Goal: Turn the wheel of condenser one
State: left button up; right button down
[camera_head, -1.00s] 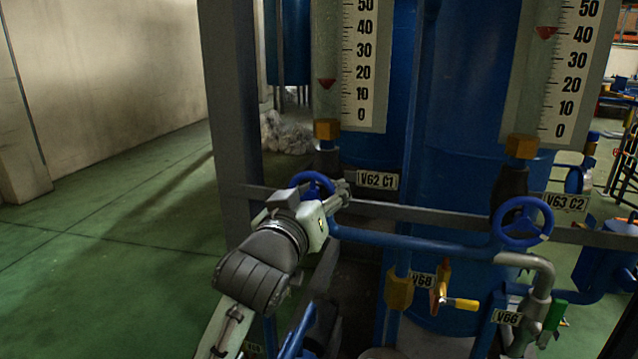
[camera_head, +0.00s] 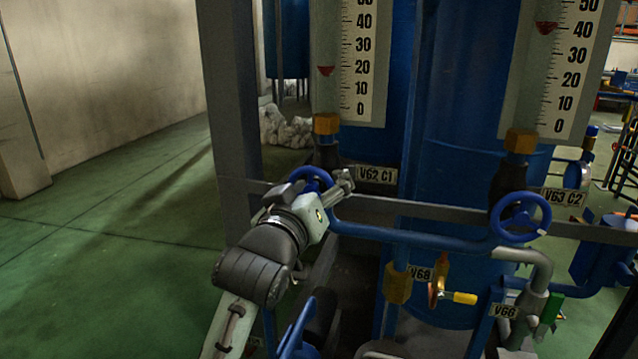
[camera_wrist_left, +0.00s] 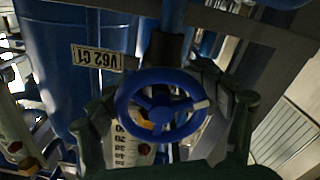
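The blue wheel of condenser one (camera_head: 312,176) is at the valve beside the label V62 C1 (camera_head: 376,175). It is partly hidden by my left gripper (camera_head: 328,192), which is at the wheel. In the left wrist view the wheel (camera_wrist_left: 160,112) is in the middle with its spokes visible, and the label appears upside down. The fingers of my left gripper (camera_wrist_left: 168,108) stand wide apart, one on each side of the wheel. Whether they touch its rim I cannot tell. My right gripper is not in view.
A second blue wheel (camera_head: 520,217) by the label V63 C2 stands to the right. A blue pipe (camera_head: 420,237) and a grey crossbar (camera_head: 440,211) run between the valves. A grey post (camera_head: 230,110) stands left of the wheel. Green floor (camera_head: 110,240) is clear further left.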

pick_arm(q)
jog(key=shift+o, duration=1)
jog(key=v, duration=1.2)
jog(key=x, duration=1.2)
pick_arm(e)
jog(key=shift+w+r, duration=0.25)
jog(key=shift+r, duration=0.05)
